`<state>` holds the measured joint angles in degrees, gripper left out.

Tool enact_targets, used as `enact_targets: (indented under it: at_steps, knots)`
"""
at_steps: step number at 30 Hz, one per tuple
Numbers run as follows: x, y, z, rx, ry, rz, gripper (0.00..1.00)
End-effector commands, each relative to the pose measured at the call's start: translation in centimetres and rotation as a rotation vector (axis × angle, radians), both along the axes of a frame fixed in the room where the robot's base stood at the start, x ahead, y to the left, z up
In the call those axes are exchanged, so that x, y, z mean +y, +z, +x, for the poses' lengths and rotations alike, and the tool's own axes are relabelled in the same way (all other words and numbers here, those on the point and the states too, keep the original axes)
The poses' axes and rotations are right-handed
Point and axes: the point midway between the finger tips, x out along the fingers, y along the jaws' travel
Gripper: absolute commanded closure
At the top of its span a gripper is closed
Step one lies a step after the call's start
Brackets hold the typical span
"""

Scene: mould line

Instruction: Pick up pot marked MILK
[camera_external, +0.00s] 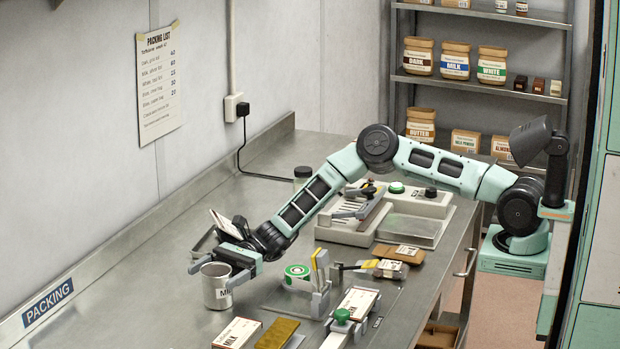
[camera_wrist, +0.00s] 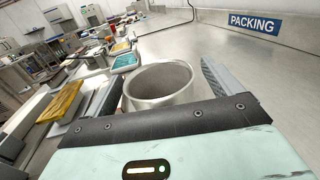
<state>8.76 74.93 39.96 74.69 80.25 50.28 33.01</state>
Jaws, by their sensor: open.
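A steel pot (camera_external: 216,291) stands upright on the metal bench at the front left in the external view. Its label shows only the start, "MI"; the rest is hidden by a finger. My gripper (camera_external: 216,274) is open, with one finger on each side of the pot near its rim. In the wrist view the pot (camera_wrist: 160,82) is open-topped and looks empty, and it sits between the fingers of my gripper (camera_wrist: 164,88). I cannot tell whether either finger touches it.
A white box (camera_external: 237,333) and a yellow-brown bar (camera_external: 278,333) lie right of the pot. A tape dispenser (camera_external: 305,282) stands behind them. A rack (camera_external: 212,240) is behind my gripper. The bench (camera_external: 130,300) is clear left of the pot, up to the wall.

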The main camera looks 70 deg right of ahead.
Motion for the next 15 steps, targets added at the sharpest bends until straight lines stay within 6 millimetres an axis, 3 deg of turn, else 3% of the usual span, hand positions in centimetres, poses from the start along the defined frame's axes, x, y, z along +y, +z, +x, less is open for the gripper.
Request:
enact_targets:
  at_steps: [1, 6, 15]
  knots:
    - [-0.01, 0.00, 0.00, 0.000, 0.000, 0.000, 0.12]
    - [-0.02, 0.01, -0.01, 0.000, 0.000, 0.000, 0.59]
    - [-0.02, 0.25, 0.01, -0.001, 0.001, 0.002, 0.62]
